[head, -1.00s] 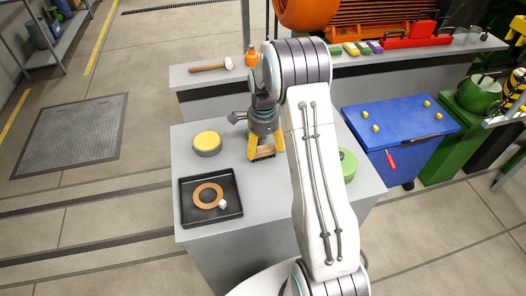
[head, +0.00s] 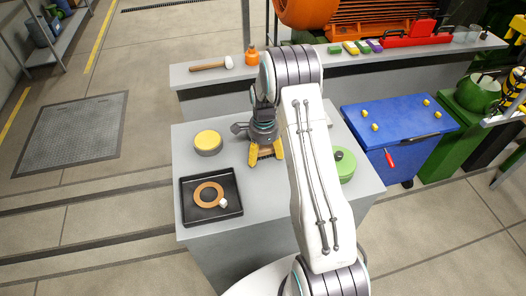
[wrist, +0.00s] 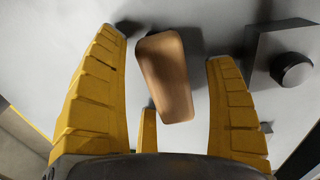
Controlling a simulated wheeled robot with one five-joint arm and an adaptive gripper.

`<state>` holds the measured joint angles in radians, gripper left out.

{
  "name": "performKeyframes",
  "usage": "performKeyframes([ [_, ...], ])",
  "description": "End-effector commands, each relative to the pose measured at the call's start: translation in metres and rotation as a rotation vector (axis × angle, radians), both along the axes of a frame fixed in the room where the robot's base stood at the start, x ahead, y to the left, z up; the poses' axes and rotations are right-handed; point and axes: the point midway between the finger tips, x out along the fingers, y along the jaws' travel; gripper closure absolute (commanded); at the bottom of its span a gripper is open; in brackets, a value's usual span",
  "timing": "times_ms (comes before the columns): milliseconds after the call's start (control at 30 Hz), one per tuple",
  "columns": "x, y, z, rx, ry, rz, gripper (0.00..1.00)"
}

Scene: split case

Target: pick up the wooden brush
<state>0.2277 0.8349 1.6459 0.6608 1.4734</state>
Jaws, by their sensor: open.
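The wooden brush (wrist: 168,75) shows its smooth brown wooden top in the wrist view. It lies on the grey table, slightly tilted in the picture, between the two yellow fingers of my gripper (wrist: 166,52). The fingers stand apart, with a gap on each side of the brush. In the head view my gripper (head: 266,158) points down over the middle of the table and hides most of the brush.
On the grey table (head: 235,225) are a yellow-topped round tin (head: 208,142), a black tray (head: 232,211) with a tan ring (head: 199,199), and a green round object (head: 345,164). A grey box with a dark knob (wrist: 294,69) is right of the brush.

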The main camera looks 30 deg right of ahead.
Motion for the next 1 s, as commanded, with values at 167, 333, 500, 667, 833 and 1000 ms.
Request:
performKeyframes([
  [167, 0.0, 0.0, -0.0016, 0.0, 0.0, 0.0, 0.22],
  [333, 0.0001, 0.0, -0.0032, 0.0, 0.0, 0.0, 0.22],
  [500, 0.0001, 0.0, -0.0044, 0.0, 0.0, 0.0, 0.22],
  [667, 0.0001, 0.0, -0.0044, 0.0, 0.0, 0.0, 0.22],
  [833, 0.0001, 0.0, -0.0043, 0.0, 0.0, 0.0, 0.22],
  [1000, 0.0001, 0.0, -0.0044, 0.0, 0.0, 0.0, 0.32],
])
